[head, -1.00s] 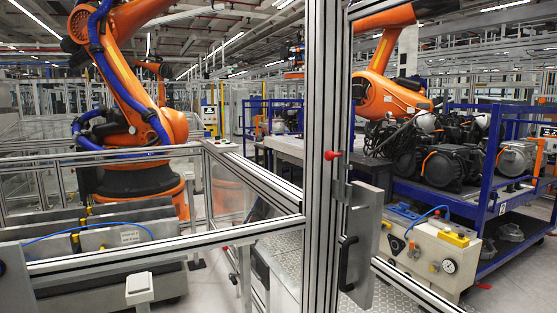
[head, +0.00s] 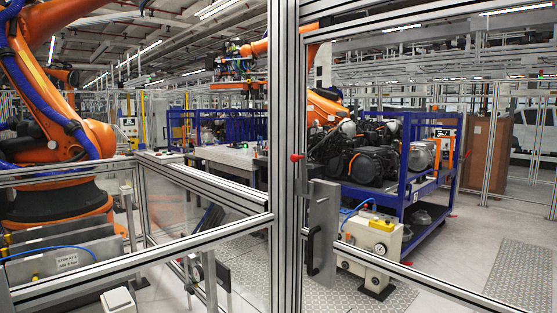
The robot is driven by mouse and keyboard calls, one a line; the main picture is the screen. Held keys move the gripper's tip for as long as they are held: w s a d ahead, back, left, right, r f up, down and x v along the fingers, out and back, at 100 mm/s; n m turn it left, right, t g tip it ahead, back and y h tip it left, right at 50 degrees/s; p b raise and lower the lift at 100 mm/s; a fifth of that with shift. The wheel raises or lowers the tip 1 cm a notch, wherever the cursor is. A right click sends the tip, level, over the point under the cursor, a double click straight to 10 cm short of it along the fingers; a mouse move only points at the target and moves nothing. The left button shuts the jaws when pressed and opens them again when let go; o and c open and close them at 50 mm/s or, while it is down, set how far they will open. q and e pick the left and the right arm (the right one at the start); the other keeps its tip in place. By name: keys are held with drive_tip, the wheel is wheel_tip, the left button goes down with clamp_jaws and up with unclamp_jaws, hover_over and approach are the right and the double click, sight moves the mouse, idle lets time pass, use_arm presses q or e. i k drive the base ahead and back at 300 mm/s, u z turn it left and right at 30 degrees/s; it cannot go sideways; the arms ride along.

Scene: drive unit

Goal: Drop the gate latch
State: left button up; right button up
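The gate latch is a grey metal plate (head: 323,221) on the gate post, right of centre in the head view. A black handle (head: 313,251) is fixed at its lower left. A small red knob (head: 296,157) sticks out of the aluminium post (head: 287,120) above the plate. I cannot tell from here how the latch engages. Neither of my grippers shows in the head view.
Aluminium rails (head: 140,265) of the fence cross the lower left. Behind them stands an orange robot arm (head: 60,140). A blue rack (head: 400,190) with motors and a beige pneumatic box (head: 372,238) stand beyond the gate. Open floor lies at the right.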

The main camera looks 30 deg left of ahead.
sight(295, 158)
drive_tip(key=u, duration=0.35)
drive_tip(key=i, duration=1.75)
drive_tip(key=z, duration=0.2)
